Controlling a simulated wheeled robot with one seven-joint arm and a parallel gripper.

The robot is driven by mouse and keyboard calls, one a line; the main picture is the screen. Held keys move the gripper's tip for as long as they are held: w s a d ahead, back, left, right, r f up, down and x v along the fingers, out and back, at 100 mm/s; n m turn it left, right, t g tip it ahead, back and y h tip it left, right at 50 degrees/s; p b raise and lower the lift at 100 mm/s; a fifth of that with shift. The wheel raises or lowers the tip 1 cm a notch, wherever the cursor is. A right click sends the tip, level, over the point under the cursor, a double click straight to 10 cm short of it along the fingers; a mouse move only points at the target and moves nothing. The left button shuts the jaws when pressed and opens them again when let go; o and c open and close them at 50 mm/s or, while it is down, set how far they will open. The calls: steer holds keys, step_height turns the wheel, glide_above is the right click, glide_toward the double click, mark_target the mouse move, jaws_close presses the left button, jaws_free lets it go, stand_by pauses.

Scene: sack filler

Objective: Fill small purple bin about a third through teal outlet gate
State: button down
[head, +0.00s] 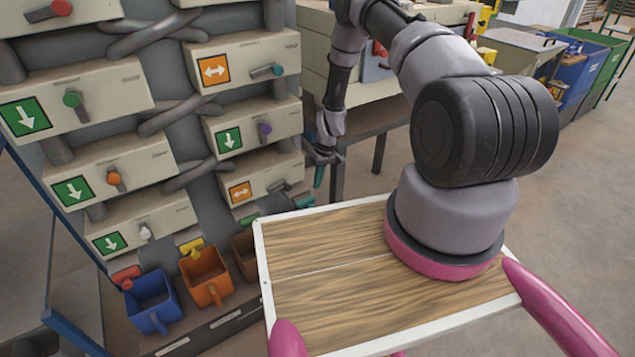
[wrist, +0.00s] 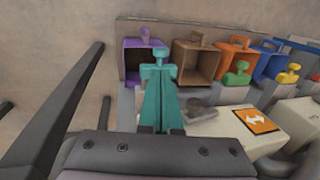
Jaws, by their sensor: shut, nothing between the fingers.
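The small purple bin (wrist: 128,62) stands at the end of the row of bins in the wrist view. Its inside looks dark and I cannot make out any fill in it. In the head view it is hidden behind my wooden-topped tray. The teal outlet gate (wrist: 158,57) shows its tab in front of the purple bin; it also shows in the head view (head: 304,203). My gripper (wrist: 158,84) has teal fingers, shut and empty, pointing toward the gate. In the head view my gripper (head: 319,183) is above the gate; whether they touch cannot be told.
Brown (wrist: 195,62), orange (wrist: 231,58) and blue (wrist: 270,63) bins stand beside the purple one. A panel of cream boxes (head: 248,119) with coloured knobs and arrow signs rises above them. Yellow (head: 190,246) and red (head: 125,275) gates are farther left.

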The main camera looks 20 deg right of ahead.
steer(key=s+f, duration=0.7)
steer(key=f, duration=0.5)
steer(key=shift+a+f, duration=0.25)
steer(key=shift+a, duration=0.15)
stand_by(5.2)
steer(key=shift+w+a, duration=0.35)
steer(key=shift+w, duration=0.8)
steer(key=shift+w+a, duration=0.4)
steer(key=shift+w, duration=0.7)
steer(key=shift+w+a, duration=0.35)
steer(key=shift+w, duration=0.8)
steer(key=s+d, duration=0.3)
steer(key=s, duration=0.5)
steer(key=shift+s, duration=0.4)
